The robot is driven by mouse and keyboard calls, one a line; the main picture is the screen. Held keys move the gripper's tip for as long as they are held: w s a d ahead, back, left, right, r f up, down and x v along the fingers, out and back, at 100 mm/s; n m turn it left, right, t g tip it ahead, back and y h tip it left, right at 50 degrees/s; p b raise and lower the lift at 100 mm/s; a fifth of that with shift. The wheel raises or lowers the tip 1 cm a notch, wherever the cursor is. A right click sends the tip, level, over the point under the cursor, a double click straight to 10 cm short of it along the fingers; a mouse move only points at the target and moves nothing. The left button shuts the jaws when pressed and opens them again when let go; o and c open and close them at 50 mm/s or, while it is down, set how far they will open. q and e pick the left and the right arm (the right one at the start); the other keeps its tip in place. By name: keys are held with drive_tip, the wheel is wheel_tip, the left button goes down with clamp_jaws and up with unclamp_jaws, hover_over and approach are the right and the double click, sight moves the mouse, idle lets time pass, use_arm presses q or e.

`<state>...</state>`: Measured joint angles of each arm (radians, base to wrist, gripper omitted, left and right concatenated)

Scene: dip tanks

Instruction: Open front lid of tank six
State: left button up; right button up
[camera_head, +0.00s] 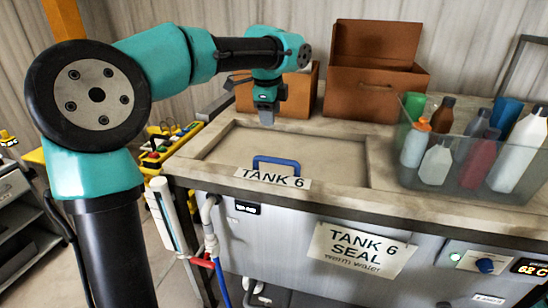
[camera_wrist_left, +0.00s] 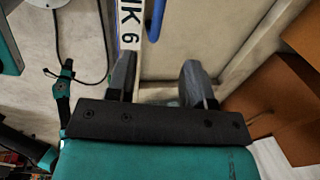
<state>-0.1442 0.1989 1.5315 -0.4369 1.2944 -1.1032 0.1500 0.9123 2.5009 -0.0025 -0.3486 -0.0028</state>
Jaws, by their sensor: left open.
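The front lid (camera_head: 225,148) of tank six is a beige panel lying flat and closed in the tank top. A blue handle (camera_head: 276,163) stands at its front edge, behind a white "TANK 6" label (camera_head: 272,178). My left gripper (camera_head: 267,118) is above the back part of the lid, behind the handle and apart from it. In the left wrist view my open, empty fingers (camera_wrist_left: 160,80) point toward the lid; the blue handle (camera_wrist_left: 156,20) and the label (camera_wrist_left: 130,30) lie beyond them. My right gripper is in neither view.
A clear bin (camera_head: 470,180) of bottles stands on the counter to the right. Brown boxes (camera_head: 372,95) stand behind the lid. A "TANK 6 SEAL warm water" sign (camera_head: 358,250) hangs on the front, left of a control panel (camera_head: 480,262). A yellow tray (camera_head: 165,145) is at the left.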

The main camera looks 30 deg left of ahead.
use_arm(q)
drive_tip(key=w+f, duration=0.1)
drive_tip(key=f, duration=0.4)
drive_tip(key=w+f, duration=0.1)
drive_tip(key=f, duration=0.4)
drive_tip(key=w+f, duration=0.1)
drive_tip(key=f, duration=0.5)
drive_tip(key=shift+a+f, duration=0.1)
drive_tip(key=shift+a, duration=0.3)
clamp_jaws()
